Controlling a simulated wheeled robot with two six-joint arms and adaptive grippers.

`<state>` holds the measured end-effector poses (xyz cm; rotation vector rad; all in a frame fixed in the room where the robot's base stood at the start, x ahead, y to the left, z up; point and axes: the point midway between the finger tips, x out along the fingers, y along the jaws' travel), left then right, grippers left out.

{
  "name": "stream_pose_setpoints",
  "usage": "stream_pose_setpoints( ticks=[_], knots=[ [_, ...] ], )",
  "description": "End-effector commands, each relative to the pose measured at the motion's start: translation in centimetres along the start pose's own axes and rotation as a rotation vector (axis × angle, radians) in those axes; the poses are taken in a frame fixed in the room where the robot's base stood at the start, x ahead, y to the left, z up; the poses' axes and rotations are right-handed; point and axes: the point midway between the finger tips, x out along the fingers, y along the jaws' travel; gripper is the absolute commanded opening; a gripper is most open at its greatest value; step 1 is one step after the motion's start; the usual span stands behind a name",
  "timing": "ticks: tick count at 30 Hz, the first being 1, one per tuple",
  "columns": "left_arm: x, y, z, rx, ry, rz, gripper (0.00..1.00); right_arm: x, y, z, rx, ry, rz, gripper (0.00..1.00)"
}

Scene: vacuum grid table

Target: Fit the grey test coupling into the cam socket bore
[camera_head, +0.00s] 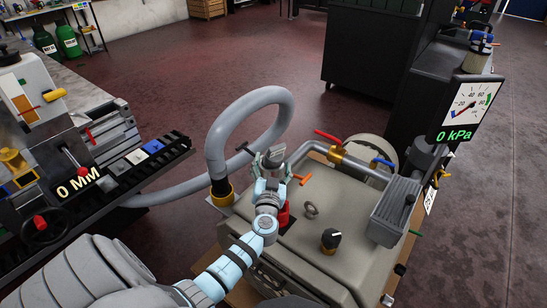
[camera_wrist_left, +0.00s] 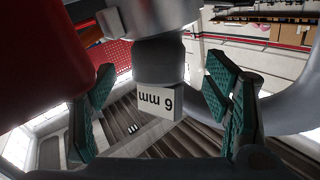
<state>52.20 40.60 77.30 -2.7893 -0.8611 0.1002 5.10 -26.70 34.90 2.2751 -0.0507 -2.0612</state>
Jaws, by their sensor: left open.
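My left gripper (camera_head: 275,163) is over the left part of the beige machine. In the left wrist view its two teal-padded fingers stand apart, open, on either side of a grey coupling (camera_wrist_left: 158,60) with a white "6 mm" tag (camera_wrist_left: 158,104). I cannot tell if a finger touches it. In the head view a grey piece (camera_head: 272,155) at the gripper looks like this coupling. The grey hose ends in a brass-coloured collar (camera_head: 222,192) left of the gripper. I cannot make out the cam socket bore for certain. My right gripper is not in view.
The beige machine (camera_head: 335,215) carries a ring (camera_head: 311,209), a black knob (camera_head: 330,240) and pipework with a red lever (camera_head: 328,136). A red part (camera_head: 284,213) is close beside my left wrist. The grey hose (camera_head: 213,145) loops up behind. A gauge (camera_head: 468,105) reads 0 kPa.

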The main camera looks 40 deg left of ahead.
Motion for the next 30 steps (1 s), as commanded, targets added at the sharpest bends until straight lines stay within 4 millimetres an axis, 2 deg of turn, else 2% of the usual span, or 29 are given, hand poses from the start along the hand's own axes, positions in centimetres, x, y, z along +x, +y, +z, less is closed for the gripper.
stream_pose_setpoints(
  ticks=[3, 6, 13, 24, 25, 26, 30],
  knots=[
    [2.4, 0.2, -0.1, 0.0, 0.001, -0.001, 0.7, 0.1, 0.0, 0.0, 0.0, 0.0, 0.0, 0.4],
    [3.8, 0.1, 0.0, 0.001, 0.001, -0.001, 0.7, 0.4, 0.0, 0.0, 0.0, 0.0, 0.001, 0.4],
    [4.1, 0.1, 0.0, 0.0, 0.0, 0.0, 0.69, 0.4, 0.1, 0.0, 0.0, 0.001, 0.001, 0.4],
    [4.1, 0.1, 0.0, 0.0, -0.001, 0.0, 0.1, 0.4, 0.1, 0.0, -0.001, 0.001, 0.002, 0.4],
    [4.1, 0.1, -0.1, 0.0, 0.001, 0.0, 0.09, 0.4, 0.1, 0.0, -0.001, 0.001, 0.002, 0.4],
    [4.1, 0.1, -0.1, 0.0, 0.001, 0.0, 0.03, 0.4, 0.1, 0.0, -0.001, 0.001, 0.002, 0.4],
    [4.1, 0.1, -0.1, 0.0, 0.0, 0.0, 0.03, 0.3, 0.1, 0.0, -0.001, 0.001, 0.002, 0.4]
  ],
)
